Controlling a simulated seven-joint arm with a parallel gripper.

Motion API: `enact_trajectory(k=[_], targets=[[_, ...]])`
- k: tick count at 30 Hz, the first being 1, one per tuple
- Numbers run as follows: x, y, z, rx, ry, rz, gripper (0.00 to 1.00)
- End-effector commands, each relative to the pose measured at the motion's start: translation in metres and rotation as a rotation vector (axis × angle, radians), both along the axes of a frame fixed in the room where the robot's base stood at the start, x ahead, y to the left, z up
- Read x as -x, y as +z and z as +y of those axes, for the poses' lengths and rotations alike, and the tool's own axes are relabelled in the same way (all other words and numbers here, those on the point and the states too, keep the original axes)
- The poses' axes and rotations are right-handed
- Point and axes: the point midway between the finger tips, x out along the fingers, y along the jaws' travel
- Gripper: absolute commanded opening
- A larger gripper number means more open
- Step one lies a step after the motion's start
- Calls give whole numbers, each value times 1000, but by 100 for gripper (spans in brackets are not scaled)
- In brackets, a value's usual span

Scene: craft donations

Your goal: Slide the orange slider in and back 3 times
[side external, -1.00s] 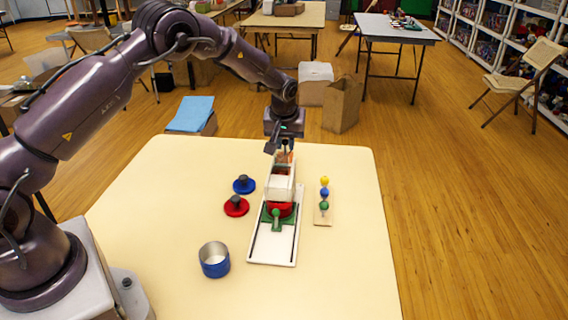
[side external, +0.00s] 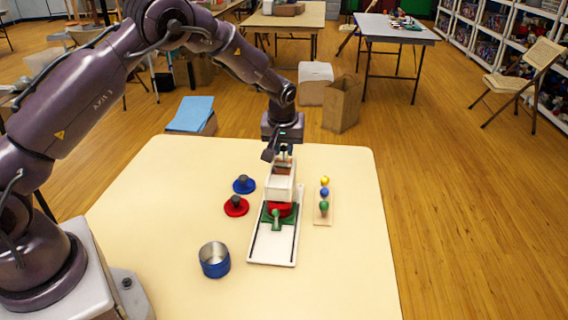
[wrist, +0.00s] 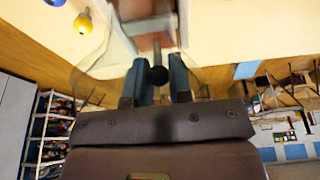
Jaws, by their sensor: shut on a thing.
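The orange slider (side external: 281,170) shows as a small orange-brown piece at the far end of the white box (side external: 281,188), mostly hidden by the box and my gripper. My gripper (side external: 284,156) is at that far end, pointing down. In the wrist view my gripper (wrist: 160,76) has its two blue-grey fingers closed on either side of a dark round knob (wrist: 158,75). The orange slider (wrist: 154,42) runs from that knob into the box, between clear walls.
The box stands on a white board (side external: 275,248) with a green clamp (side external: 277,216) and a red part. Blue (side external: 244,185) and red (side external: 236,206) knobbed discs lie left, with a blue cup (side external: 214,260) nearer.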

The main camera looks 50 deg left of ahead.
Motion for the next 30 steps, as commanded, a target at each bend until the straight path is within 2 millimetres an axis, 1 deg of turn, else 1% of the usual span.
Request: enact_trajectory(k=[1, 14, 30], targets=[[2, -5, -4, 6, -4, 9, 0], [2, -6, -4, 6, -3, 9, 0], [-18, -5, 15, 5, -2, 1, 0]])
